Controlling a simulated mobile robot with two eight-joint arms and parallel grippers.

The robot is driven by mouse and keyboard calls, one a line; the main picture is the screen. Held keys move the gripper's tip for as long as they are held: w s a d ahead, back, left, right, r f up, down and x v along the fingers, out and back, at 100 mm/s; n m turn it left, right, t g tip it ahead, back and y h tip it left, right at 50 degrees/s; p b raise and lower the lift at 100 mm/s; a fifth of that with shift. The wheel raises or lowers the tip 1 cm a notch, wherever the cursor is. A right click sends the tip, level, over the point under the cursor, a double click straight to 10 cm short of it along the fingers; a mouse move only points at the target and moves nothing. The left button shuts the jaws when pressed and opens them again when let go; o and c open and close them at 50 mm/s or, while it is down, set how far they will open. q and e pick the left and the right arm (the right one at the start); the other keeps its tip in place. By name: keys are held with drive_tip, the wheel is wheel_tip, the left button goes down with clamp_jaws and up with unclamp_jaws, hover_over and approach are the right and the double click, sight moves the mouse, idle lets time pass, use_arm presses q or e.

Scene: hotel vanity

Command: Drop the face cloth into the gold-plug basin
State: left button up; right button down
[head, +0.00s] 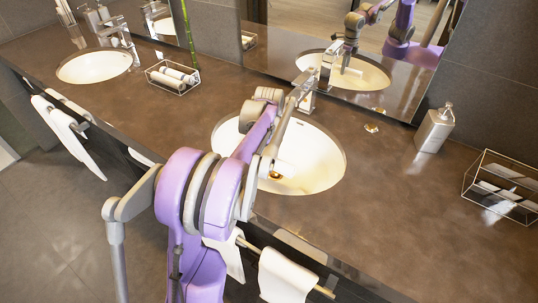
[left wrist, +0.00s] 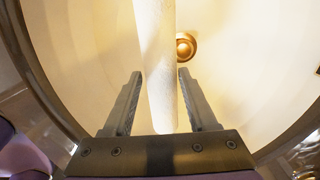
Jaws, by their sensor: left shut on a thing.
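The face cloth (left wrist: 157,60) is a white roll in the left wrist view, upright between the fingers of my left gripper (left wrist: 160,76), which is shut on it. Behind it is the cream basin with a round gold plug (left wrist: 187,46), just right of the cloth. In the head view this is the right-hand basin (head: 321,154), and its gold plug (head: 275,175) shows near the front. My left arm reaches over this basin; I cannot clearly make out the cloth there. My right gripper is not in view.
A chrome faucet (head: 308,95) stands behind the basin. A second basin (head: 94,67) and a wire rack with rolled cloths (head: 173,77) are to the left. A soap dispenser (head: 434,130) and a wire basket (head: 503,188) stand right. White towels (head: 286,277) hang in front.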

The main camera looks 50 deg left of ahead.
sight(269, 156)
use_arm(q)
drive_tip(key=o, duration=1.4)
drive_tip(key=shift+r, duration=0.1)
wheel_tip(269, 156, up, 11)
drive_tip(key=shift+f+p, duration=0.1)
drive_tip(key=shift+p, duration=0.5)
drive_tip(key=shift+d, duration=0.1)
